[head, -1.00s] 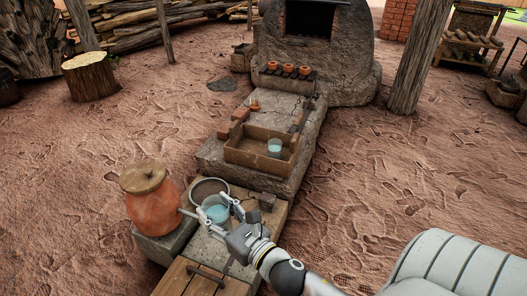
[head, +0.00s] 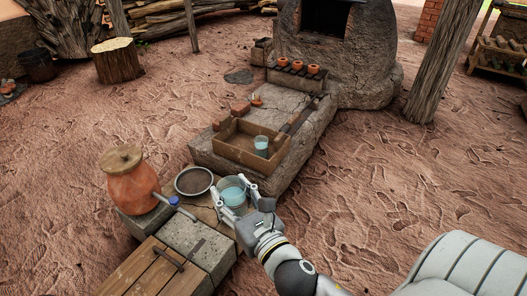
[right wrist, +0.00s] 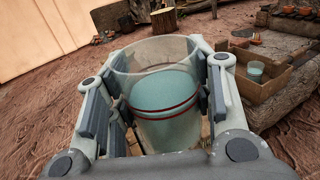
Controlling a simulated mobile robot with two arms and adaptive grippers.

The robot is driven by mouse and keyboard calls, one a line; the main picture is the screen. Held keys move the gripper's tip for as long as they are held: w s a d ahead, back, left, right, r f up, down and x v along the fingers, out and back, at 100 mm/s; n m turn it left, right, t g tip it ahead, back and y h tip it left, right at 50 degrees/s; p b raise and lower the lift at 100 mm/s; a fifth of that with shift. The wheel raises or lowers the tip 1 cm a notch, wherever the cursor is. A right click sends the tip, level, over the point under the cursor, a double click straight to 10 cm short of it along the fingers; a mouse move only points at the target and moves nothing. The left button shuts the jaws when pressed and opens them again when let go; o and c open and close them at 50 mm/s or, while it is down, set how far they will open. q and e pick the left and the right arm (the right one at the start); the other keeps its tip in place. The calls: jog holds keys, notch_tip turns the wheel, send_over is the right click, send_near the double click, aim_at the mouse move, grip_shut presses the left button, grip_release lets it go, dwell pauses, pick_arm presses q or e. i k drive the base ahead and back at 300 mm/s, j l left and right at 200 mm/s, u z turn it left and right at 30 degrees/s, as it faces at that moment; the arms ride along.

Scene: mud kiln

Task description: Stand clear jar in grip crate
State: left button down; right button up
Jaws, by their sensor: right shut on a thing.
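A clear jar (head: 232,191) with pale blue content is between the fingers of my right gripper (head: 232,197), which is shut on it. The right wrist view shows the jar (right wrist: 165,92) upright, with a red line around it and a finger against each side. The wooden crate (head: 221,153) sits on the stone slab beyond the gripper. A second clear vessel with blue content (head: 261,146) stands inside at its right end. In the right wrist view the crate (right wrist: 262,100) is to the right of the held jar, apart from it. My left gripper is not in view.
A clay pot (head: 132,182) with a wooden lid and spout stands left on a stone block, beside a dark round bowl (head: 194,181). A wooden hatch (head: 150,268) lies in front. Small orange pots (head: 297,66) line the kiln's ledge. Open ground lies to the right.

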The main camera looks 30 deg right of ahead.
aim_at(251, 140)
jog(key=l+u, duration=0.3)
jog(key=l, duration=0.75)
jog(key=l+u, duration=0.3)
jog(key=l, duration=0.8)
jog(key=i+l+u, duration=0.2)
jog(key=i+l, duration=0.25)
jog(key=i+l+u, duration=0.15)
jog(key=i+l, duration=0.25)
jog(key=l, duration=0.25)
